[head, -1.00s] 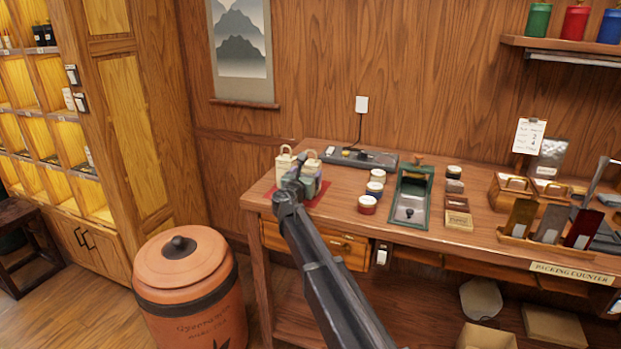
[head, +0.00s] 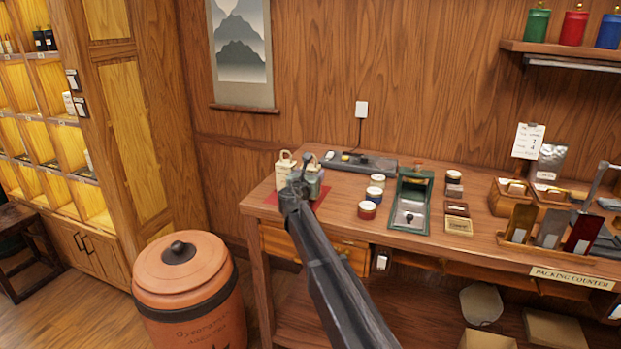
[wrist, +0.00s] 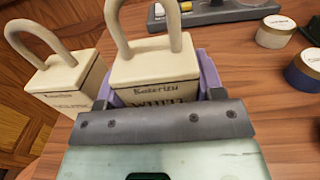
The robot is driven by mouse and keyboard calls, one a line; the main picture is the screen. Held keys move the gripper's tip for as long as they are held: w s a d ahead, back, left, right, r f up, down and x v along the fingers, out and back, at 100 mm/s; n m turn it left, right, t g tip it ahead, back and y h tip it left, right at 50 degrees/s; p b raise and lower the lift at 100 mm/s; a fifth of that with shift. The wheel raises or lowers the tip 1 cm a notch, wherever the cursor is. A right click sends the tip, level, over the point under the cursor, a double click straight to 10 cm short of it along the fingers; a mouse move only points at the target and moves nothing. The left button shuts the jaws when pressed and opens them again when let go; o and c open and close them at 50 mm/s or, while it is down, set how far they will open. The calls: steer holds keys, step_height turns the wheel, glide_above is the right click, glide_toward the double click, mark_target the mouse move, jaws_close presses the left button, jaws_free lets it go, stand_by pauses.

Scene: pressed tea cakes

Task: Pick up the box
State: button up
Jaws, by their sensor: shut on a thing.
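Two cream boxes with looped handles stand side by side at the left end of the counter. The left box (head: 284,171) also shows in the wrist view (wrist: 68,84), clear of my fingers. The right box (wrist: 155,68), with dark lettering on its front, sits between my purple fingers in the wrist view. My gripper (wrist: 157,88) is shut on this right box; in the head view my gripper (head: 312,184) partly covers it. The box's lower part is hidden, so I cannot tell whether it touches the counter.
A red mat (head: 323,198) lies under the boxes. Round tins (head: 367,210) and a green tray (head: 429,200) stand to the right on the counter. A grey device (head: 370,164) lies behind. A large clay jar (head: 188,290) stands on the floor at left.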

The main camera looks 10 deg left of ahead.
step_height(320, 180, up, 20)
steer(key=p, duration=1.9)
steer(key=shift+f, duration=0.15)
